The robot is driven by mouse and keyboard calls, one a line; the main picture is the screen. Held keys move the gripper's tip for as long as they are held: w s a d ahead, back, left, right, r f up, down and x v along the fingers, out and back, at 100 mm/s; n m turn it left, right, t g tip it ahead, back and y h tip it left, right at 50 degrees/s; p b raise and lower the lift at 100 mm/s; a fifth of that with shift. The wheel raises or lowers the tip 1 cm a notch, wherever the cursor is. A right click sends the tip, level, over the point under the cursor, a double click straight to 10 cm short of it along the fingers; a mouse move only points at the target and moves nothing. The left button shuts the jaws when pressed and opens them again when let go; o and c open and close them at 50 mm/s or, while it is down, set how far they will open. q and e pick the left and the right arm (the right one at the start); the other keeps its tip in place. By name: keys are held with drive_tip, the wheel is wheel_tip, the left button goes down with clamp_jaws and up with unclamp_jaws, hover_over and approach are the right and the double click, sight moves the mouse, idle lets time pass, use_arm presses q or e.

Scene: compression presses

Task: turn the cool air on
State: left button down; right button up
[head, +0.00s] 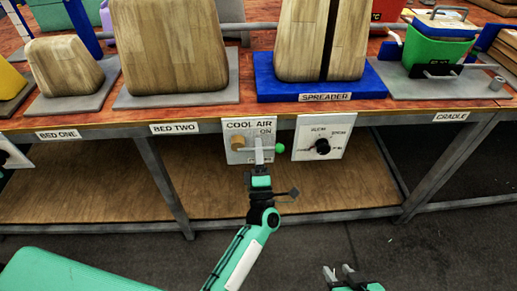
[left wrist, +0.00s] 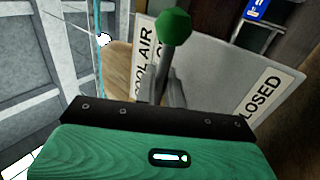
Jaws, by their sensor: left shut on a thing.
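The cool air panel (head: 240,128) hangs under the table's front edge, labelled COOL AIR and ON. Its lever has a brass-coloured hub (head: 238,143) at left and a green ball (head: 280,148) at right, so it lies about level. My left gripper (head: 259,150) is in front of the panel, shut on the lever between hub and ball, hiding part of it. In the left wrist view, the green ball (left wrist: 174,25) stands beyond the fingers, and the panel shows a CLOSED label (left wrist: 263,97). My right gripper (head: 339,271) is low at the bottom, empty, its fingers apart.
A second panel with a black dial (head: 322,147) hangs just right of the cool air panel. Above, the table (head: 210,118) holds wooden blocks, a blue spreader base (head: 375,85) and a green box (head: 436,48) on the cradle. A lower wooden shelf (head: 90,190) lies behind.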

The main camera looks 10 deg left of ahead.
use_arm(q)
drive_tip(key=c, duration=1.6)
unclamp_jaws()
drive_tip(key=v, duration=1.4)
drive_tip(key=shift+r+b, duration=0.1)
drive_tip(key=shift+b, duration=0.2)
use_arm(e)
drive_tip(key=shift+w+a+t+y, duration=0.2)
drive_tip(key=shift+a+t+y, duration=0.15)
drive_tip(key=shift+a, duration=0.2)
drive_tip(key=shift+a, duration=0.1)
